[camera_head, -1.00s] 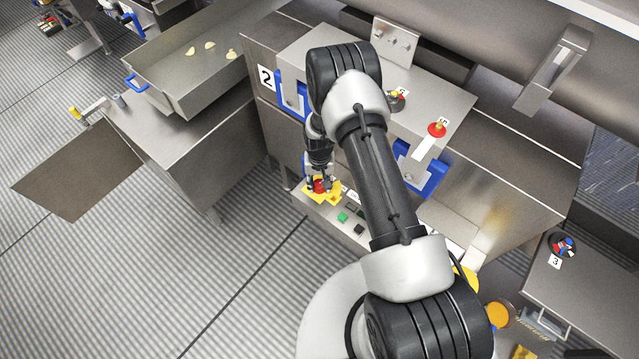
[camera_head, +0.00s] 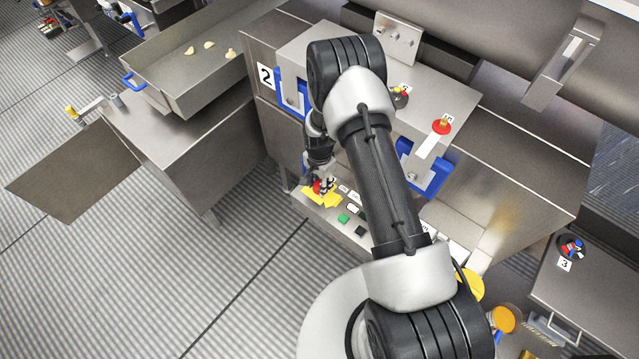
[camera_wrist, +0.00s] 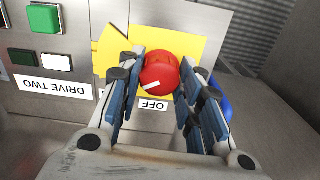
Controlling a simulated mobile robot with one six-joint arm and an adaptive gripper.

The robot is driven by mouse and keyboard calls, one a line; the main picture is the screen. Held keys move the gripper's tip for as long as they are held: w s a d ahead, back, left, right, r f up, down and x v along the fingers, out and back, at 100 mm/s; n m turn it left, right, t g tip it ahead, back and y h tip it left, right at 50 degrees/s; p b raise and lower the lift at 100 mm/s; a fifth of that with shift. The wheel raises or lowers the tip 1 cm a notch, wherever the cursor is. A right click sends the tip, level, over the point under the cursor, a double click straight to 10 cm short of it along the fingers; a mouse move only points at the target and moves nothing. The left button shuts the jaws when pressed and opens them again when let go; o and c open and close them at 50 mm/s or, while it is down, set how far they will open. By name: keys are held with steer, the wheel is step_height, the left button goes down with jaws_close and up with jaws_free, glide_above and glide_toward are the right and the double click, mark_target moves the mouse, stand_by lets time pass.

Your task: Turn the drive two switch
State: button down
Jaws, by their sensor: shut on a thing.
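The drive two switch is a red round knob (camera_wrist: 160,73) with a white mark, set on a yellow plate (camera_wrist: 190,46) above an "OFF" label. In the wrist view the label "DRIVE TWO" (camera_wrist: 55,87) reads upside down to the left. My gripper (camera_wrist: 161,82) has its two blue-padded fingers on either side of the red knob and is shut on it. The white mark on the knob slants, near the OFF side. In the head view my gripper (camera_head: 320,185) is at the yellow plate (camera_head: 331,201) on the low front panel, hiding part of the knob.
The steel cabinet with blue handles (camera_head: 425,170) rises behind my arm. Open ribbed floor (camera_head: 230,280) lies in front of the panel.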

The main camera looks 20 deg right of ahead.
steer(key=shift+m, duration=0.3)
steer(key=c, duration=1.1)
jaws_free()
step_height(320, 180, up, 12)
steer(key=shift+r, duration=0.1)
